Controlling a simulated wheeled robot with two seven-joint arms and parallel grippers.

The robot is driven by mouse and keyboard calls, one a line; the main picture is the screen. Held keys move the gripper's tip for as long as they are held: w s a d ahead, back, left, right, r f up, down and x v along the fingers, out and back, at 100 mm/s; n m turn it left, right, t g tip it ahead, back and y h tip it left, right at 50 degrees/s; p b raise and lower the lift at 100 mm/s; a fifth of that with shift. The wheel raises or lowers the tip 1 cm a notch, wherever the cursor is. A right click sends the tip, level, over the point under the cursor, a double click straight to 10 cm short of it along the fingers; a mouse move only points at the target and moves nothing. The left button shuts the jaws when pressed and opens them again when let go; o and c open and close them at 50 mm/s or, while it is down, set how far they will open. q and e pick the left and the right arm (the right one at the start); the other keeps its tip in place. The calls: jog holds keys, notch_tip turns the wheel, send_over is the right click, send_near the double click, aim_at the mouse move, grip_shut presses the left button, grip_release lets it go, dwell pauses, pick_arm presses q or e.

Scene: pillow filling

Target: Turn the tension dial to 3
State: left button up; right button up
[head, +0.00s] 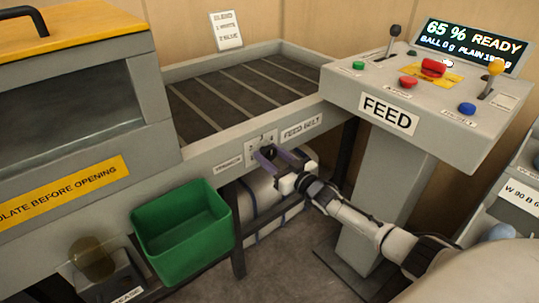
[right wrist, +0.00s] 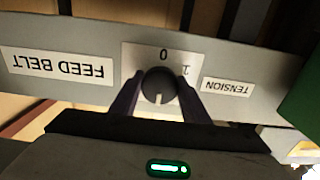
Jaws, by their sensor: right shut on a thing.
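The tension dial (head: 268,152) is a round dark knob on a pale plate on the front rail of the feed belt. The right wrist view is upside down and shows the dial (right wrist: 158,84) with a white pointer mark toward the picture's bottom. A 0 stands at the plate's top there and a 1 at its upper right; other numbers are hidden. My right gripper (head: 275,156) has its dark purple fingers on both sides of the dial, shut on it. The TENSION label (right wrist: 228,87) is beside the plate. My left gripper is not in view.
The FEED BELT label (head: 301,128) is on the same rail. A green bin (head: 183,232) hangs left of the dial. A FEED console (head: 388,111) with levers and buttons stands at the right, with a display (head: 470,46) reading 65 % READY. A white roll lies below the rail.

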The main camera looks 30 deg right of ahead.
jog(key=o, duration=1)
jog(key=s+p, duration=0.2)
jog(key=s, duration=0.8)
jog(key=shift+s+d, duration=0.15)
jog(key=shift+d, duration=0.25)
